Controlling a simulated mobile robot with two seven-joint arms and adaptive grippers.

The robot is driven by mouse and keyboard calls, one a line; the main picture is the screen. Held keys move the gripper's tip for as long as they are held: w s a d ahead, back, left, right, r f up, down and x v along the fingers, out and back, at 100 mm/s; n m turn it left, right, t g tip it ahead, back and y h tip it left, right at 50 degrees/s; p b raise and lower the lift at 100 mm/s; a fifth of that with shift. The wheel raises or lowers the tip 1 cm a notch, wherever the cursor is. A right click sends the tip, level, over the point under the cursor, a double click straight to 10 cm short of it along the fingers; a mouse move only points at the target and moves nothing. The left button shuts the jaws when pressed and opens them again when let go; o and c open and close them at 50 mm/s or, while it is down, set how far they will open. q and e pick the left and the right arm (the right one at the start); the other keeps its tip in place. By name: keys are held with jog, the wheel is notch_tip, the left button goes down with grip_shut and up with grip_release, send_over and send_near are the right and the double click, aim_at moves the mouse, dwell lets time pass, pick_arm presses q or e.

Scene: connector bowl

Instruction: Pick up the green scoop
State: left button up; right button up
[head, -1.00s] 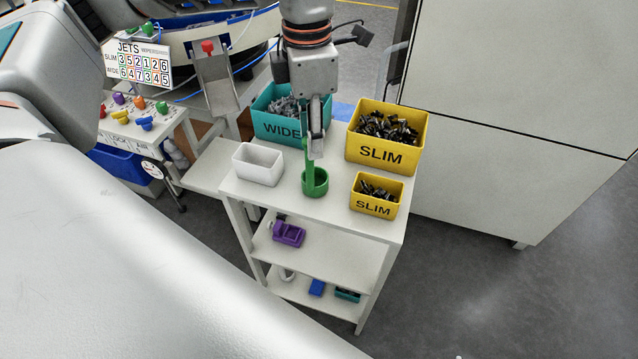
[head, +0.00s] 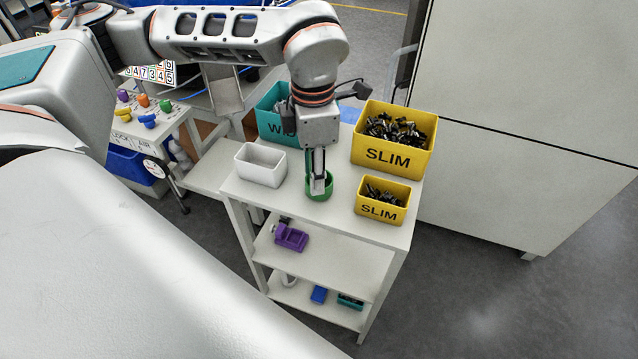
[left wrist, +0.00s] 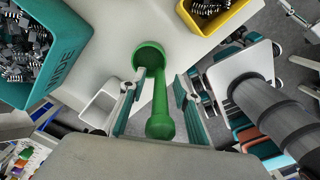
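The green scoop (head: 327,190) stands on top of the white cart (head: 310,226), between the white bin and the small yellow bin. In the head view my left gripper (head: 318,190) is lowered over the scoop and hides most of its handle. The left wrist view shows the scoop's round cup (left wrist: 149,53) and its long handle. The handle lies between the two spread fingers of my left gripper (left wrist: 158,88), with a gap on both sides. My right gripper is not in view.
A teal WIDE bin (head: 268,122) stands behind the gripper. A white empty bin (head: 261,175) is at left, with a large yellow SLIM bin (head: 386,157) and a small one (head: 380,211) at right. The cart top in front of the scoop is clear.

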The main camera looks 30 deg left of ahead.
pick_arm(q)
grip_shut()
jog(key=shift+r, duration=0.1)
notch_tip(320, 180, up, 20)
jog(key=p, duration=0.2)
dwell(0.4)
